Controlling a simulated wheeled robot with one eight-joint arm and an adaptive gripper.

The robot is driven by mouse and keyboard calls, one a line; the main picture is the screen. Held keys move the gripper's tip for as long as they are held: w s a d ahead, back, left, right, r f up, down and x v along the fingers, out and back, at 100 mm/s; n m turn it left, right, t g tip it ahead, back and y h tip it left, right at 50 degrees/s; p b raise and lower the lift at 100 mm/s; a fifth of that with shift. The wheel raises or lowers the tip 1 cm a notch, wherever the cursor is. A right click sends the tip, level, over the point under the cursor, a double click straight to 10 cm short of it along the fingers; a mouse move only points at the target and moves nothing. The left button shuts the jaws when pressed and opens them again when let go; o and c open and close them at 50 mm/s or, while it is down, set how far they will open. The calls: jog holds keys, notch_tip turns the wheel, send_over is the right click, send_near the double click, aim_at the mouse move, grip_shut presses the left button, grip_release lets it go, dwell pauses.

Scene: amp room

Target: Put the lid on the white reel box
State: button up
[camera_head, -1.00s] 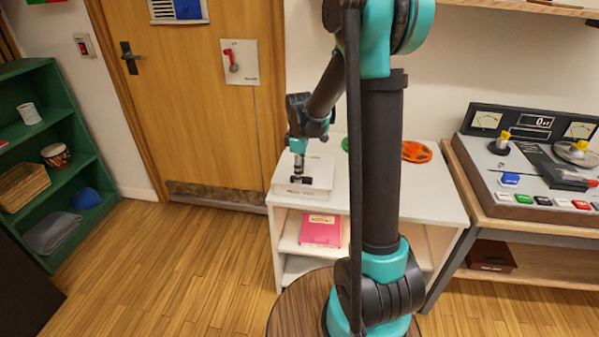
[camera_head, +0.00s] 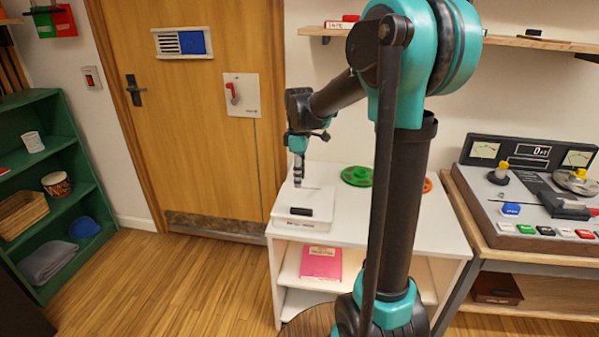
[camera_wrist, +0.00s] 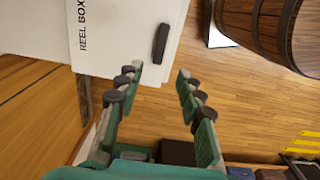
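The lid and handle also show in the wrist view (camera_wrist: 130,40). My gripper (camera_head: 298,182) is above and behind the handle, apart from it. In the wrist view its fingers (camera_wrist: 157,76) are spread with nothing between them.
A green reel (camera_head: 357,176) and a partly hidden orange reel (camera_head: 427,185) lie on the shelf unit's top (camera_head: 345,215). A pink book (camera_head: 321,263) is on the shelf below. A tape console (camera_head: 535,215) stands on the right-hand table. The floor at left is clear.

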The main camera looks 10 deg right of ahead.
jog(key=s+d+f+m+t, duration=0.1)
jog(key=s+d+f+m, duration=0.1)
jog(key=s+f+m, duration=0.2)
jog(key=s+d+f+m+t, duration=0.1)
jog(key=s+d+f+m, duration=0.2)
jog(key=s, duration=0.7)
jog(key=s+d+f+m+t, duration=0.2)
jog(key=s+f+m, duration=0.2)
jog(key=s+m, duration=0.3)
jog(key=shift+s+d+f, duration=0.25)
jog(key=shift+s+f, duration=0.05)
jog(key=shift+s, duration=0.3)
